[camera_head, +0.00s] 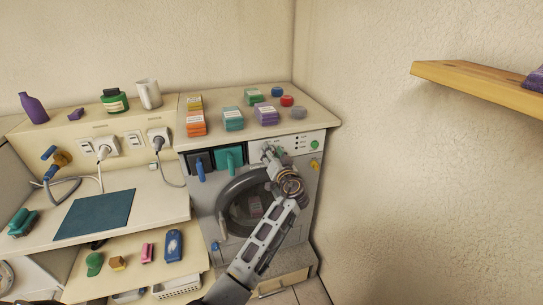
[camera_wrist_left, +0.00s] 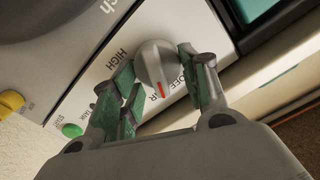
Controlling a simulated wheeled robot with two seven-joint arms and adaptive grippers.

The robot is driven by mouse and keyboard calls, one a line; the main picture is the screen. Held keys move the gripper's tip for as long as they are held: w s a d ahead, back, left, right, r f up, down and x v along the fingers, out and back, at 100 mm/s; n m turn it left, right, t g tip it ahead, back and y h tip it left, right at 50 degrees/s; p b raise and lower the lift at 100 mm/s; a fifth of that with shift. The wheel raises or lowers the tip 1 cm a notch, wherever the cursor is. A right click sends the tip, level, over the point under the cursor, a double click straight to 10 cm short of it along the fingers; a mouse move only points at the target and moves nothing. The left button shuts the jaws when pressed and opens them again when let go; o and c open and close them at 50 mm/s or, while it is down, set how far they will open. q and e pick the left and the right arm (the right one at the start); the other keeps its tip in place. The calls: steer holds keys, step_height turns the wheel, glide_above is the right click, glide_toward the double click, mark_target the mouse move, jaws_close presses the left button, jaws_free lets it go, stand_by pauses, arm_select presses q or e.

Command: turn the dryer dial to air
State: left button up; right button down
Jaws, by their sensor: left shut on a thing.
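The dryer (camera_head: 205,215) is a white front-loading machine with a round dark door. Its grey dial (camera_wrist_left: 153,62) shows in the left wrist view, with a red pointer line on its face. The printed word HIGH is left of the dial; letters ending in "IR" and part of another word lie near the red line, partly covered by a finger. My left gripper (camera_head: 271,157) is at the dryer's control panel, its green-padded fingers on both sides of the dial, shut on it. In the head view the gripper mostly hides the dial. My right gripper is not in view.
Colored boxes, including a purple one (camera_head: 266,115), and jars stand on the dryer top. A wooden shelf (camera_head: 470,82) juts out at right.

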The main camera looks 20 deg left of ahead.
arm_select(q)
steer(key=shift+w+d+m, duration=0.1)
steer(key=shift+d+m, duration=0.05)
steer(key=shift+m, duration=1.65)
steer(key=o, duration=0.9)
steer(key=shift+f, duration=0.1)
steer(key=v, duration=0.7)
steer(key=shift+d, duration=0.2)
